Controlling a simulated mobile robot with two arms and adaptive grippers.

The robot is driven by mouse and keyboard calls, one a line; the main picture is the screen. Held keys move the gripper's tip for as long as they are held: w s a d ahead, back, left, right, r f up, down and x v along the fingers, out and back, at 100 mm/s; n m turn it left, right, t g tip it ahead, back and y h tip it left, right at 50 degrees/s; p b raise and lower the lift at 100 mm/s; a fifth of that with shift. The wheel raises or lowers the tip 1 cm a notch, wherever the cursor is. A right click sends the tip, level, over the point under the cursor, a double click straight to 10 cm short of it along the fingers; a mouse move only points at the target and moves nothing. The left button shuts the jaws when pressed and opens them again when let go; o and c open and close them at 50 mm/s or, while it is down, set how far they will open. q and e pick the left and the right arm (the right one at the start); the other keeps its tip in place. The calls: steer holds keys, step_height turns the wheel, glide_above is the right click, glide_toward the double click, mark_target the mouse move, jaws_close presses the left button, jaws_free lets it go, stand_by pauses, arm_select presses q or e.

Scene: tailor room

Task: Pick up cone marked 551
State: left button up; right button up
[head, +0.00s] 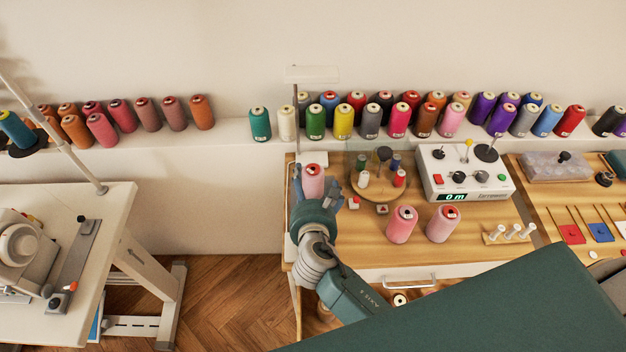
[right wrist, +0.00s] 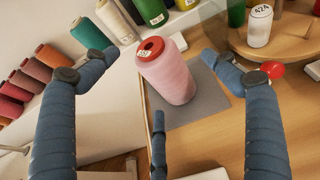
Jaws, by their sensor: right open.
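A pink cone (head: 313,178) with a red top stands upright near the left edge of the wooden table (head: 350,240). In the right wrist view the pink cone (right wrist: 170,80) stands on a grey pad (right wrist: 212,98); a small label shows on its top, but I cannot read its number surely. My right gripper (head: 320,188) is open, its blue fingers spread around the near side of this cone. In the right wrist view the fingers stand left, right and below the cone, apart from it. My left gripper is not in view.
Two more pink cones (head: 402,224) (head: 442,223) stand to the right on the table. A round wooden stand (head: 372,190) with small spools and a white control box (head: 465,172) are behind. Many coloured cones line the wall ledge (head: 230,132). A white sewing table (head: 110,215) is at left.

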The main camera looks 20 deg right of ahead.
mark_target(309, 184)
steer(key=x, duration=0.4)
steer(key=shift+a+f, duration=0.1)
steer(key=shift+a, duration=0.25)
steer(key=shift+w+d+f, duration=0.1)
steer(key=shift+w+f, duration=0.15)
steer(key=shift+w, duration=0.15)
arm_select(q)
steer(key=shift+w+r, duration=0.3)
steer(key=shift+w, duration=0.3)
arm_select(e)
steer(key=c, duration=1.5)
steer(key=shift+r, duration=0.15)
